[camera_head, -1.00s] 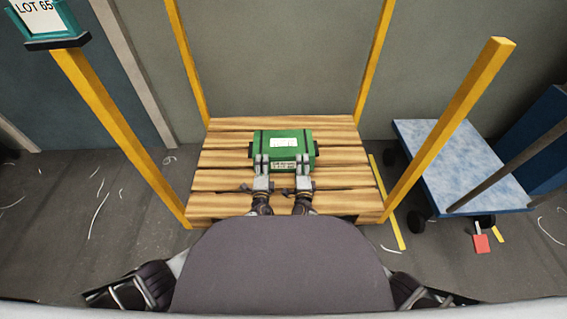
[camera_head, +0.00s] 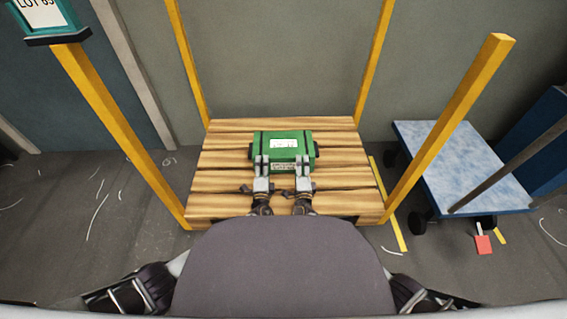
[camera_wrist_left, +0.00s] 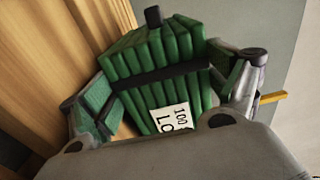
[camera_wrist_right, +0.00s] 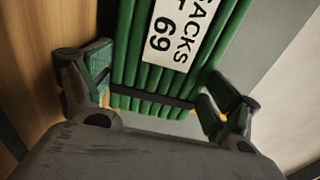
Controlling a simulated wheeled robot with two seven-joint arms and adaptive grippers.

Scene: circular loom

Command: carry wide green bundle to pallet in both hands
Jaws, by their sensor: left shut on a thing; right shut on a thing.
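The wide green bundle (camera_head: 284,144), ribbed with dark straps and a white label, is over the middle of the slatted wooden pallet (camera_head: 225,185) in the head view. I cannot tell whether it touches the slats. My left gripper (camera_head: 262,166) and right gripper (camera_head: 303,166) are side by side, shut on its near side. In the left wrist view, fingers flank the bundle (camera_wrist_left: 160,60) and its label. In the right wrist view, fingers stand on both sides of the bundle (camera_wrist_right: 210,60), with the label between them. Its underside is hidden.
Yellow posts (camera_head: 455,125) rise at the pallet's corners. A teal lot sign (camera_head: 45,18) tops the front left post. A blue-topped cart (camera_head: 455,165) stands to the right, with a red tag (camera_head: 483,244) near it. Bare slats surround the bundle.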

